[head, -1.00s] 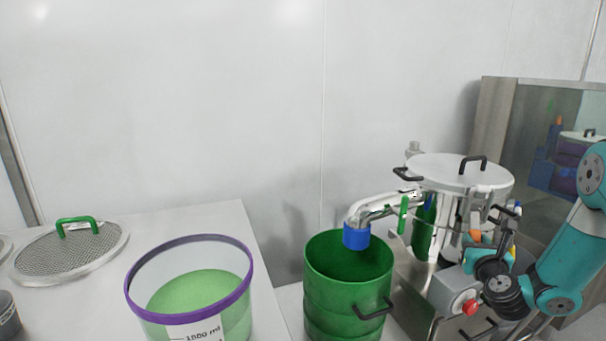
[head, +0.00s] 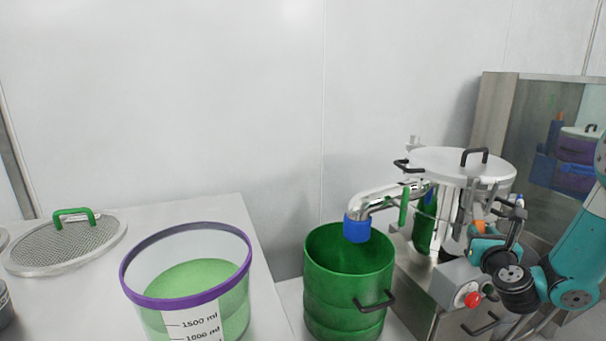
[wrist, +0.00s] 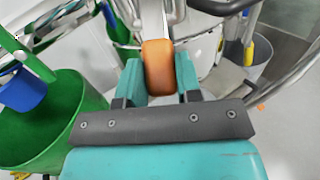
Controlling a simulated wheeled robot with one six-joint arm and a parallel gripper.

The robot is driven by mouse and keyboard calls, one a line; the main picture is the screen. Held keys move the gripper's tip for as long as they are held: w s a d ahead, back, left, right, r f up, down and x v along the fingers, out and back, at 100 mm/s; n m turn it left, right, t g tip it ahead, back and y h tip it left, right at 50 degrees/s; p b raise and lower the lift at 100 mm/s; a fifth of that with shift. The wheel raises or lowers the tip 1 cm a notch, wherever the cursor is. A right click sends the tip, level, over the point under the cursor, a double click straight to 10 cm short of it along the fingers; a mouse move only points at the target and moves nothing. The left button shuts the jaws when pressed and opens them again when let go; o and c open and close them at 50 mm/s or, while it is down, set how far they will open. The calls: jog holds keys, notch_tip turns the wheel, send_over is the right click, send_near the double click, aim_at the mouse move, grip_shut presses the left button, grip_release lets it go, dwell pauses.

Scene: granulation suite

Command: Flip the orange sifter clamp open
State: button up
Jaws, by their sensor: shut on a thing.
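The orange sifter clamp (wrist: 158,68) sits between my gripper's teal fingers (wrist: 160,82) in the wrist view, with a pale metal arm running up from it. My gripper is shut on it. In the head view the clamp shows as a small orange patch (head: 480,227) at the front of the steel sifter (head: 452,235), beside my gripper (head: 484,236). The sifter has a flat round lid (head: 440,165) with black handles. My gripper partly hides the clamp in the head view, and I cannot tell there how far it is tilted.
A green drum (head: 345,300) stands left of the sifter, under the blue-ended outlet pipe (head: 357,228). A control box with a red button (head: 473,299) is close below my gripper. A purple-rimmed tub (head: 187,300) and a mesh screen (head: 65,245) stand on the left table.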

aim_at(480, 219)
jog(key=shift+s+r, duration=0.35)
jog(key=shift+s, duration=0.1)
jog(key=shift+s+r, duration=0.1)
jog(key=shift+s+a+r+b, duration=0.15)
jog(key=shift+s+r+b, duration=0.3)
jog(key=shift+r, duration=0.3)
jog(key=shift+s+a+r+p, duration=0.1)
jog(key=shift+s+r+p, duration=0.35)
jog(key=shift+r, duration=0.6)
jog(key=shift+s+r+p, duration=0.25)
jog(key=shift+r+p, duration=0.3)
jog(key=shift+r, duration=0.25)
